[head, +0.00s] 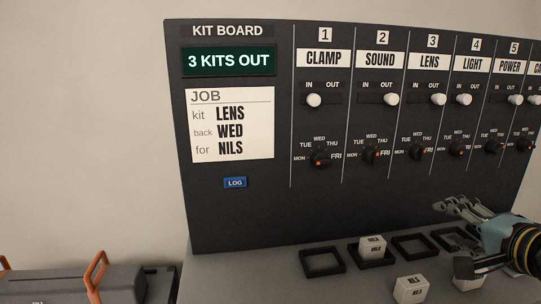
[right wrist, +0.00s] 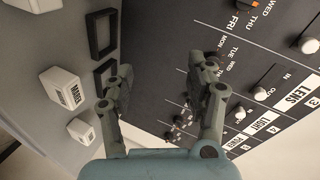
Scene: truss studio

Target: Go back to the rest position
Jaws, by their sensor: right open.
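My right gripper (head: 446,238) is at the right of the head view, in front of the lower right of the dark kit board (head: 240,215) and above its shelf. It is open, with nothing between its fingers. The right wrist view also shows the spread, empty fingers (right wrist: 163,75), with the board's dials and switches beyond them. My left gripper is in neither view.
Square black trays (head: 323,262) line the shelf; one holds a white name block (head: 372,246). Another white block (head: 411,289) lies in front, and a third (head: 467,285) is beside my right gripper. A dark case (head: 95,282) with orange handles stands lower left.

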